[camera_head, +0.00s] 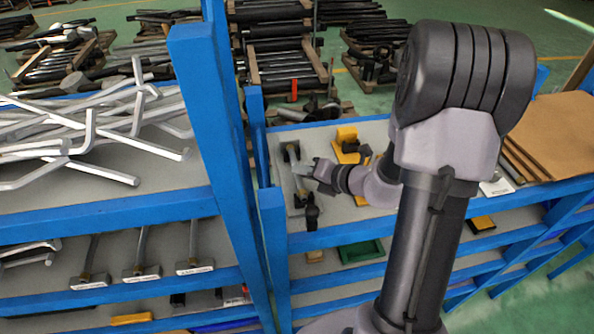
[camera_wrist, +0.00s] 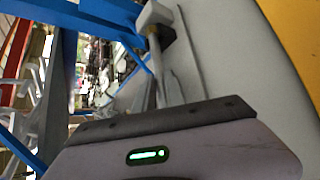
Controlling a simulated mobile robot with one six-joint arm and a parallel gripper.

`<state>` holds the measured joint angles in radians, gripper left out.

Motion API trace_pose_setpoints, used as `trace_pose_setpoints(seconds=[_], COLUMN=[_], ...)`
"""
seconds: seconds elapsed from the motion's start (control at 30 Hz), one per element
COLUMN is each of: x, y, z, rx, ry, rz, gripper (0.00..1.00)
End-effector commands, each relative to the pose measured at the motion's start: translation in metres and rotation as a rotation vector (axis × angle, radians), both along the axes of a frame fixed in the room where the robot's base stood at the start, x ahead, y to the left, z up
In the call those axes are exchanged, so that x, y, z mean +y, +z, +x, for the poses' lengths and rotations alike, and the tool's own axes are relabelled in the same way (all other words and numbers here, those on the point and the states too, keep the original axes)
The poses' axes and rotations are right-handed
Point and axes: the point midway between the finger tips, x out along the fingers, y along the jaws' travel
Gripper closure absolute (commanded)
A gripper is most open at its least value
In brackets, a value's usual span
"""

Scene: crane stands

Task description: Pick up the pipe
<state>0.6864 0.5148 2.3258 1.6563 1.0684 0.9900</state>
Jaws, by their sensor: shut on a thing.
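A thin grey pipe (camera_head: 299,183) lies on the grey upper shelf, just right of the blue upright, between two dark end pieces. In the wrist view the pipe (camera_wrist: 154,52) runs up from the fingers to a block-like end. My gripper (camera_head: 304,169) reaches in from the right at the pipe's middle. In the wrist view my gripper (camera_wrist: 167,92) is shut on the pipe. The fingers and wrist housing hide the nearer part of the pipe. I cannot tell whether the pipe touches the shelf.
A blue upright post (camera_head: 205,110) stands close to the left of my gripper. A yellow part (camera_head: 347,140) is on the shelf to the right. Bent white pipes (camera_head: 85,130) fill the left shelf. Brown boards (camera_head: 555,130) lie at the far right.

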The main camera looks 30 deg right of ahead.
Motion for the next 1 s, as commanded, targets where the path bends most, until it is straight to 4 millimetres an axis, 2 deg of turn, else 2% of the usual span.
trace_pose_setpoints(seconds=[0.67,0.77,0.97,1.0], x=[0.002,0.002,0.001,-0.001], y=[-0.004,0.002,0.033,0.034], z=[-0.003,-0.003,-0.001,-0.007], rx=[0.012,0.010,0.003,0.005], ry=[0.005,0.005,0.003,0.000], rz=[-0.001,-0.001,-0.005,-0.002], gripper=[1.00,1.00,1.00,1.00])
